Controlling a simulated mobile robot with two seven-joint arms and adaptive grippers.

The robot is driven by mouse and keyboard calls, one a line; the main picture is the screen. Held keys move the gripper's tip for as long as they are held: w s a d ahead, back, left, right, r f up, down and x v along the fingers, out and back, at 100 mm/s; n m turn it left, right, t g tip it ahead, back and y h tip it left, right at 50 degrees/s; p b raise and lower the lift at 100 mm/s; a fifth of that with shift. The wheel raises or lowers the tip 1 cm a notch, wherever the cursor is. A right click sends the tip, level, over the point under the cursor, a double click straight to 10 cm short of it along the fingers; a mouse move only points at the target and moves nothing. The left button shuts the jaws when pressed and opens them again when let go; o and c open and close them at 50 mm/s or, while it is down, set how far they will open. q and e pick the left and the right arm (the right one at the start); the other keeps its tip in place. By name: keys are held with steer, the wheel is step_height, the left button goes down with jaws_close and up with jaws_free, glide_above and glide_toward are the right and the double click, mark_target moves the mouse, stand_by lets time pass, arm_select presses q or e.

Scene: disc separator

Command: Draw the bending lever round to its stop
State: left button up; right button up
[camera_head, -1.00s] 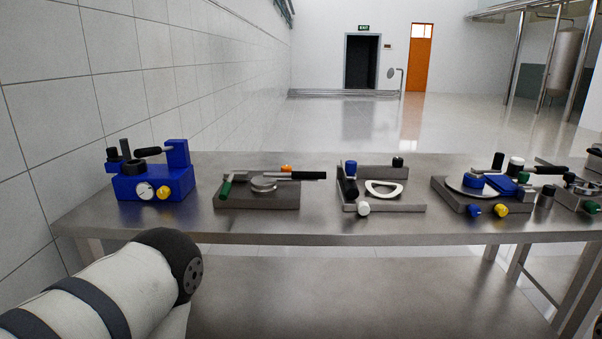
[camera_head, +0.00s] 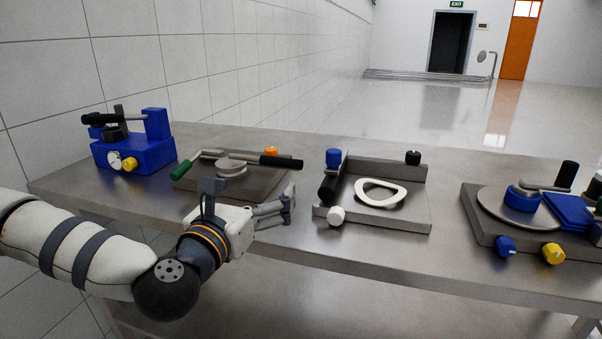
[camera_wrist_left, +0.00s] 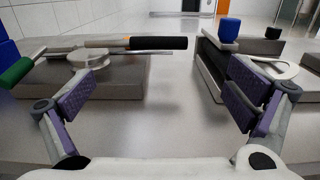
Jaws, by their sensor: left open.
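A bending fixture with a grey block base (camera_head: 250,190) stands on the steel table in the head view. It carries a round grey hub (camera_head: 231,168), a lever arm with a black grip (camera_head: 281,161) pointing right, and a green grip (camera_head: 181,170) at its left. My left gripper (camera_head: 287,206) is open and empty, in front of the fixture's right front corner and apart from the black grip. In the left wrist view, the black grip (camera_wrist_left: 158,43) lies ahead, beyond the open fingers, above the base's right end. My right gripper is not in view.
A blue device with a gauge (camera_head: 135,150) stands left. A grey fixture with a white ring (camera_head: 380,192) is close on the right, also ahead of the right finger in the wrist view. A disc fixture (camera_head: 500,205) stands farther right. The table front (camera_head: 380,256) is clear.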

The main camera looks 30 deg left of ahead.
mark_target(280, 161)
arm_select(q)
steer(key=w+b, duration=0.1)
steer(key=w+a+f+b, duration=0.1)
steer(key=shift+w+a, duration=0.15)
steer(key=shift+w, duration=0.25)
steer(key=x, duration=0.8)
steer(key=shift+w+r, duration=0.2)
steer(key=shift+r, duration=0.15)
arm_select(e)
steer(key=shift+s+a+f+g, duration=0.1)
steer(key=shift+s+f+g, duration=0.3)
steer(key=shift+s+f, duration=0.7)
arm_select(q)
steer(key=shift+s+d+r, duration=0.15)
steer(key=shift+d+r, duration=0.05)
steer(key=shift+d, duration=0.1)
steer(key=c, duration=1.7)
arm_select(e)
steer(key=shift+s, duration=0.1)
